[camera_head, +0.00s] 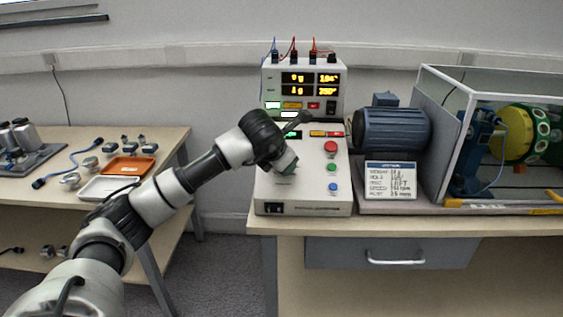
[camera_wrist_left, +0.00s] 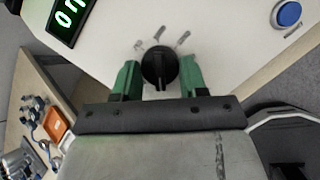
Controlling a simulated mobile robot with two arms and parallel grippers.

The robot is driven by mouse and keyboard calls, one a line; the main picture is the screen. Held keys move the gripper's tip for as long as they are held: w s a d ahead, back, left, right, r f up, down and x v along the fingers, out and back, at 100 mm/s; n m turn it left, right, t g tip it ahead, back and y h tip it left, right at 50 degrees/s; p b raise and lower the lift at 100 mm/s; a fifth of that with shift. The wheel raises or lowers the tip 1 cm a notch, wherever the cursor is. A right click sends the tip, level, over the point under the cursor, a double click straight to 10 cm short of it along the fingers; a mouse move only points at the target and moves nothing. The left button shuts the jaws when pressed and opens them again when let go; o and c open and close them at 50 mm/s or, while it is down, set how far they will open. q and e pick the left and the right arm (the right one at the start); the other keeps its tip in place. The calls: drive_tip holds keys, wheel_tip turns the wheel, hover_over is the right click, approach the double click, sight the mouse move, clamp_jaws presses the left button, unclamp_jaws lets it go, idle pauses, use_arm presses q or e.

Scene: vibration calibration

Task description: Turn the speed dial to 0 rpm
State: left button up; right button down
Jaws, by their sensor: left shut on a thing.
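The speed dial is a round black knob (camera_wrist_left: 158,66) on the pale panel of the control box (camera_head: 342,185), with several short marks beyond it in the wrist view. My left gripper (camera_wrist_left: 161,79) has its green fingers on either side of the knob and is shut on it. In the head view, my left gripper (camera_head: 285,165) covers the knob at the box's left half. A green-lit display (camera_wrist_left: 69,16) is partly cut off in the wrist view, so its full reading cannot be told. My right gripper is in neither view.
Red (camera_head: 330,148), green (camera_head: 332,167) and blue (camera_head: 333,187) buttons sit right of my gripper. A meter unit (camera_head: 335,76) with lit amber digits stands behind. A motor (camera_head: 392,130), sign card (camera_head: 390,181) and glass-guarded rig are to the right. A side table (camera_head: 60,185) holds trays and parts.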

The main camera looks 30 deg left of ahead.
use_arm(q)
drive_tip(key=o, duration=0.9)
drive_tip(key=v, duration=1)
drive_tip(key=shift+s+r, duration=0.25)
drive_tip(key=shift+r, duration=0.1)
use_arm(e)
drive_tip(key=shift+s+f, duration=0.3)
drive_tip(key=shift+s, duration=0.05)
